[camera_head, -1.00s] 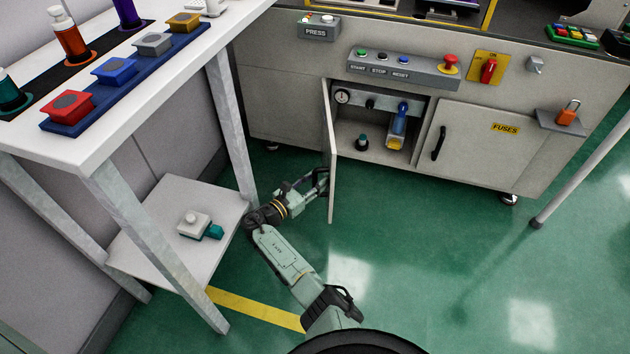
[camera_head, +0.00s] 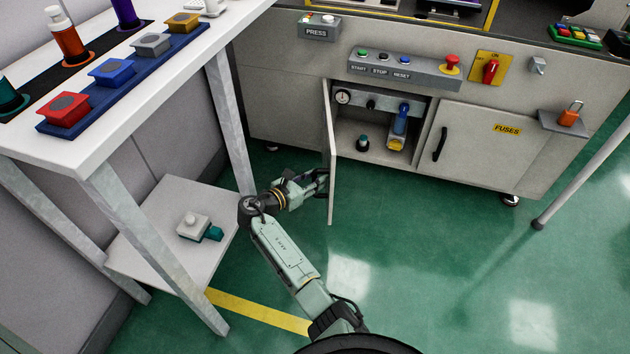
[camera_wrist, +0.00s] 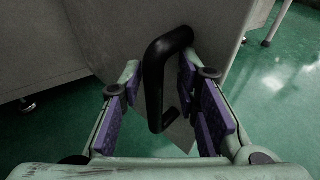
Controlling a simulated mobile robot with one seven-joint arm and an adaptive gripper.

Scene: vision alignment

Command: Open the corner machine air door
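The air door (camera_head: 330,150) of the machine stands swung open, seen nearly edge-on in the head view, with the compartment (camera_head: 375,145) behind it exposed. In the wrist view the door panel (camera_wrist: 150,30) fills the upper middle, and its black bar handle (camera_wrist: 156,80) hangs between my fingers. My gripper (camera_wrist: 160,108) is open, with purple pads on both sides of the handle and gaps visible. In the head view my gripper (camera_head: 315,182) is at the door's outer left face; its fingertips are partly hard to make out there.
A white table (camera_head: 110,130) with a lower shelf (camera_head: 165,245) stands close to the left of my arm. The closed fuses door (camera_head: 475,150) is to the right of the compartment. Green floor (camera_head: 430,260) is clear to the right of the door.

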